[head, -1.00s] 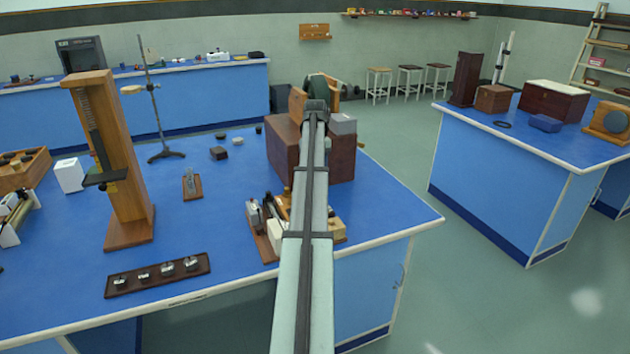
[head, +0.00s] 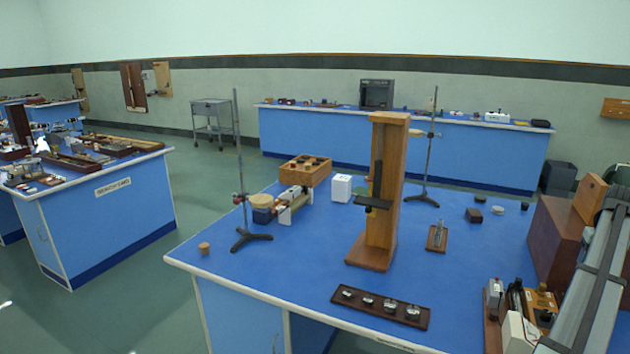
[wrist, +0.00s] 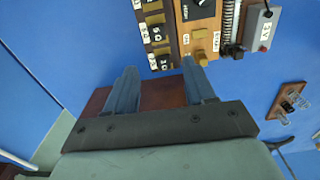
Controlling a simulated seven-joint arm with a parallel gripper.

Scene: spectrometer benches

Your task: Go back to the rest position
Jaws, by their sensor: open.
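My gripper (wrist: 159,80) is in the wrist view, with its two blue-grey fingers apart and nothing between them. It hangs over the blue bench top, with a dark red-brown block (wrist: 165,95) showing behind and between the fingers. Whether the fingers touch the block cannot be told. My pale arm reaches up the right edge of the head view, and the gripper end cannot be made out there.
In the wrist view, a wooden instrument board (wrist: 197,25) with dial and terminals lies beyond the fingertips. On the bench in the head view are a tall wooden stand (head: 384,190), a weight rack (head: 380,306), a retort stand (head: 240,180) and a large brown box (head: 555,235).

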